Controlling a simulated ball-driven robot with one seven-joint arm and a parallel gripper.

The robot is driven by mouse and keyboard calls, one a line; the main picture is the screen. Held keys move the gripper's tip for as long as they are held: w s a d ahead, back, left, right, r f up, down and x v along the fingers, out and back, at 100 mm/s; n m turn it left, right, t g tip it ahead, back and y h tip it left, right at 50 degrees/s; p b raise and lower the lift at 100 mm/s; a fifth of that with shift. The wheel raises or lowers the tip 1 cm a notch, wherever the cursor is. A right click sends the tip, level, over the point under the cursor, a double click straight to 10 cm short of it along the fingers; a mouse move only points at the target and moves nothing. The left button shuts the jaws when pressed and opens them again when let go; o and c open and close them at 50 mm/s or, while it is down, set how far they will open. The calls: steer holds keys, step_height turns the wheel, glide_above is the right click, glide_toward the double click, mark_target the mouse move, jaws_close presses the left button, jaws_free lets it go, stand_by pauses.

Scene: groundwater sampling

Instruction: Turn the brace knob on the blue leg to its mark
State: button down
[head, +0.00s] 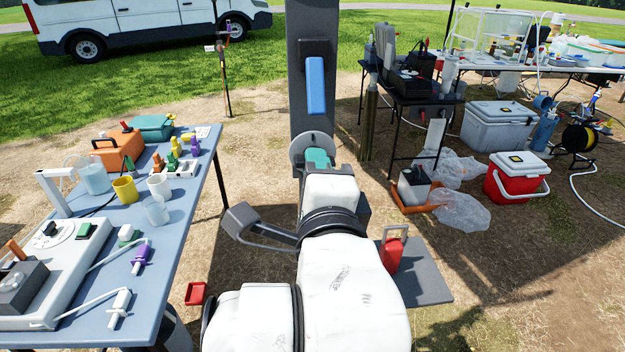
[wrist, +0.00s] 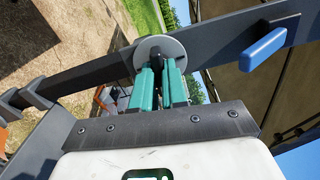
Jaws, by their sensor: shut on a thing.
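A dark grey upright leg (head: 311,110) stands in front of me in the head view, with a blue bar (head: 316,86) on it. The bar also shows in the wrist view (wrist: 263,49). Below the bar is a round grey disc (head: 298,150), which the wrist view shows from close up (wrist: 149,46). My gripper (wrist: 169,72) has teal fingers and is at the disc, shut on the dark knob (wrist: 167,58) at its middle. My fingers and arm hide most of the knob. I cannot make out a mark on the disc.
A blue table (head: 190,235) with cups and instruments stands at the left. A black side table (head: 415,92), a grey cooler (head: 502,125) and a red cooler (head: 515,180) stand at the right. A clear plastic bag (head: 460,208) lies on the dirt.

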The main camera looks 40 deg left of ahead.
steer(key=m+b, duration=0.4)
steer(key=m, duration=0.7)
steer(key=shift+f+b, duration=0.1)
steer(key=shift+b, duration=0.2)
steer(key=m+b, duration=0.2)
steer(key=m, duration=0.3)
steer(key=shift+m, duration=0.3)
steer(key=c, duration=1.1)
jaws_free()
steer(key=shift+d, duration=0.1)
steer(key=b+v, duration=0.1)
steer(key=v, duration=0.9)
steer(key=shift+s+d, duration=0.2)
